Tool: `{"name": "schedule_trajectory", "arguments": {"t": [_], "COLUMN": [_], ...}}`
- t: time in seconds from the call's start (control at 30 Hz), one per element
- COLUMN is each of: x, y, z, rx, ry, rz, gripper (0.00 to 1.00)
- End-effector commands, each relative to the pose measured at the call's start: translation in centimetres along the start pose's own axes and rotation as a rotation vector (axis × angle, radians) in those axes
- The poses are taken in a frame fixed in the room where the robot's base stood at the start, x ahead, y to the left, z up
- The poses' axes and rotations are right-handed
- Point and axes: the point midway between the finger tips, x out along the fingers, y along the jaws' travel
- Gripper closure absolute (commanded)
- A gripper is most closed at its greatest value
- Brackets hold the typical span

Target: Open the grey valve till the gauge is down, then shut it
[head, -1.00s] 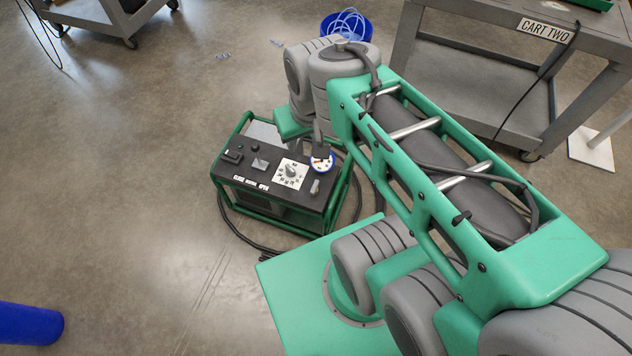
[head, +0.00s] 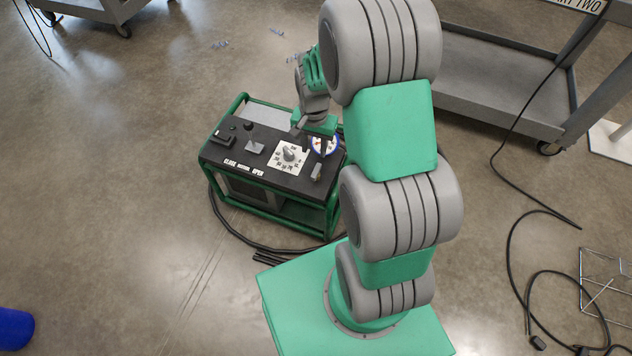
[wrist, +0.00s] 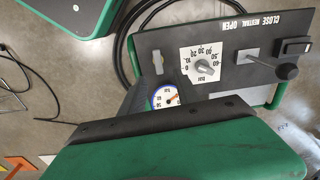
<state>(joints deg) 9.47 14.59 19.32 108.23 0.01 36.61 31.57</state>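The grey valve (head: 316,171) is a small light-grey lever on the black control panel (head: 226,147), near its right end; it also shows in the wrist view (wrist: 157,62). The round gauge (head: 331,144) has a blue rim and white face, just behind the valve.
A lever marked close, neutral, open (head: 255,147) is farther left. The green tube frame (head: 215,178) surrounds the unit. Black hoses (head: 230,235) lie on the floor. A grey cart (head: 500,95) stands behind right.

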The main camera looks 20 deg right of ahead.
Motion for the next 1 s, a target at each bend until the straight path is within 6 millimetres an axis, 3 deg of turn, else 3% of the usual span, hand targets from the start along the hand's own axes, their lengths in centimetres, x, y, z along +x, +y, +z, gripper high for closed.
{"name": "schedule_trajectory", "arguments": {"t": [0.03,0.27,0.5,0.63,0.87,1.0], "x": [3.0,6.0,10.5,11.7,11.8,11.7], "y": [0.2,0.4,0.5,0.5,0.5,0.5], "z": [-0.3,-0.6,-0.4,-0.4,-0.4,-0.4], "rx": [0.033,0.068,0.065,0.064,0.064,0.064], "ry": [-0.012,-0.019,-0.020,-0.018,-0.018,-0.018], "rz": [0.007,0.013,0.013,0.012,0.012,0.012], "gripper": [0.62,0.62,0.62,0.62,0.62,0.71]}}
